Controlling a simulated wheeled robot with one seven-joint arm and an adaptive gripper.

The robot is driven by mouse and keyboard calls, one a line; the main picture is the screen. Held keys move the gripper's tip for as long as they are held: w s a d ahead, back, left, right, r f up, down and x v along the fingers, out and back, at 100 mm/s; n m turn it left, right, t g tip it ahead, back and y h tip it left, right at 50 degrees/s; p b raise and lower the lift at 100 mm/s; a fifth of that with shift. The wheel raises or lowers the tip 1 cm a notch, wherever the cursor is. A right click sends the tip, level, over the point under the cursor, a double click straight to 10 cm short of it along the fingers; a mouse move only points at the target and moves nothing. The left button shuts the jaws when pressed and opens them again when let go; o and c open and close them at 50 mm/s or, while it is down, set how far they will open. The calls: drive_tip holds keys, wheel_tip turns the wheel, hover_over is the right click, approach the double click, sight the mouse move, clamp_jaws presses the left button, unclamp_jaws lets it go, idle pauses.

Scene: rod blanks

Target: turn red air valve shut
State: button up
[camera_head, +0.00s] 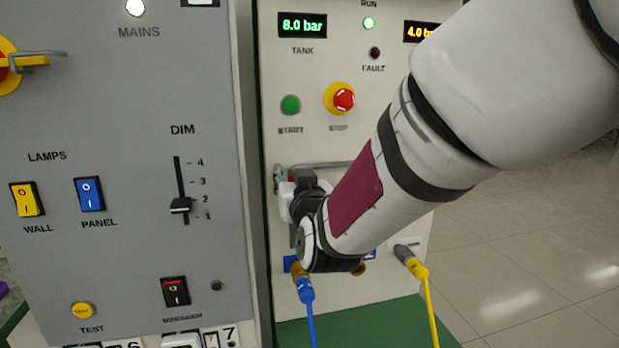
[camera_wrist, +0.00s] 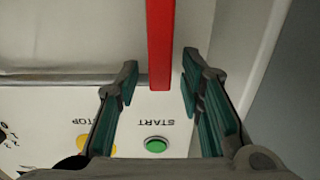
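The red valve handle (camera_wrist: 159,45) shows in the wrist view as a long flat red bar running down from the top edge. Its lower end lies between the two fingers of my gripper (camera_wrist: 160,75), with a gap on each side. The fingers are open and do not appear to touch it. In the head view my gripper (camera_head: 303,190) is at the pipe on the cream panel, small and partly hidden by my wrist. The valve is mostly hidden there.
The cream panel holds a green start button (camera_head: 290,105) and a red stop button (camera_head: 344,99) above the pipe (camera_head: 335,165). Below my wrist, blue (camera_head: 305,290) and yellow (camera_head: 419,270) cables are plugged in. A grey switch panel (camera_head: 130,110) stands to the left.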

clamp_jaws()
drive_tip(key=shift+d, duration=0.1)
drive_tip(key=w+d+f+m+b, duration=0.2)
drive_tip(key=d+f+m+b, duration=0.4)
drive_tip(key=m+b, duration=1.2)
drive_tip(key=f+b, duration=0.1)
drive_tip(key=b, duration=1)
drive_tip(key=shift+d, duration=0.3)
drive_tip(key=shift+f+b, duration=0.1)
drive_tip(key=shift+b, duration=0.2)
unclamp_jaws()
